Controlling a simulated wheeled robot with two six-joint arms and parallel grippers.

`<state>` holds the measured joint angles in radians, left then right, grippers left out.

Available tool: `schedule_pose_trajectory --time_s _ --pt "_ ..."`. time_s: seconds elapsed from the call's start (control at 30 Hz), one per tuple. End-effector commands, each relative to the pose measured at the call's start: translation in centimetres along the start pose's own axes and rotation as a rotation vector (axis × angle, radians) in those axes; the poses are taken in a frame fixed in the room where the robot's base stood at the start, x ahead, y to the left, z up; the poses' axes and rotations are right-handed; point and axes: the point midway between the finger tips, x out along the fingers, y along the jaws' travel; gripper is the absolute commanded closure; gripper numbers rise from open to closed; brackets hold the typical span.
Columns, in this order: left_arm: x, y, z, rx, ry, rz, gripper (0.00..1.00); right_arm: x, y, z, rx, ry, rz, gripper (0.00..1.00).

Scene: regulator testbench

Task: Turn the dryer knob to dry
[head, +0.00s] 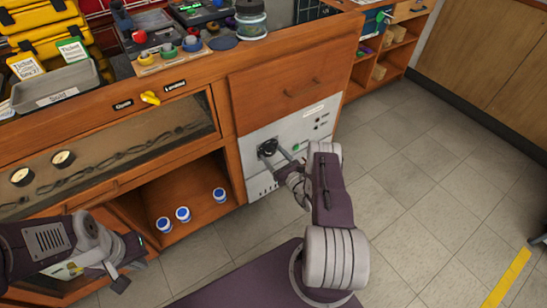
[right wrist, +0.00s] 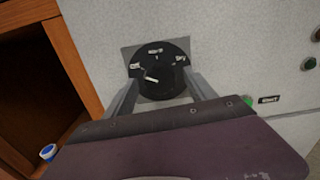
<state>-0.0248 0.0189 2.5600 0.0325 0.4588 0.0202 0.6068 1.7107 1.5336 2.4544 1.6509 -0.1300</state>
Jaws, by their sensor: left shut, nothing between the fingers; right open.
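The dryer knob (head: 267,147) is a black round dial on the white front panel (head: 290,133) under the bench. In the right wrist view the knob (right wrist: 152,88) shows small white labels at left, top and right; the right one seems to read "DRY". A white pointer mark sits left of the middle, towards the left label. My right gripper (head: 279,157) is open, its fingers reaching to the panel on either side of the knob; contact cannot be told. My left gripper (head: 128,263) is shut and empty at lower left, away from the knob.
A yellow handle (head: 150,97) sticks out of the bench front. An open shelf left of the panel holds blue-capped jars (head: 183,214). A wooden drawer (head: 290,82) is above the panel.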

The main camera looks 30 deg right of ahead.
Motion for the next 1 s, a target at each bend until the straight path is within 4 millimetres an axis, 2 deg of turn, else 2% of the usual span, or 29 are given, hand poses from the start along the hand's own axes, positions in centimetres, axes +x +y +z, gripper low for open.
schedule_pose_trajectory --time_s 0.1,0.13,0.33,0.67,1.0 --pt "-0.05 0.0 -0.01 0.0 0.0 0.0 1.0 -0.02 0.0 0.03 0.0 0.0 0.0 0.35" --pt "-0.05 0.0 -0.01 0.0 0.0 0.0 1.0 -0.02 0.0 0.03 0.0 0.0 0.0 0.41" --pt "-0.04 0.0 0.0 0.0 0.0 0.0 1.0 -0.04 0.01 0.01 0.0 0.001 0.0 0.97" --pt "-0.04 0.0 -0.01 0.0 0.0 0.0 1.0 -0.06 0.01 -0.02 0.051 0.001 0.0 0.98" --pt "-0.03 0.0 0.0 0.0 0.0 0.0 1.0 -0.07 0.01 -0.05 0.303 0.002 0.0 0.98"
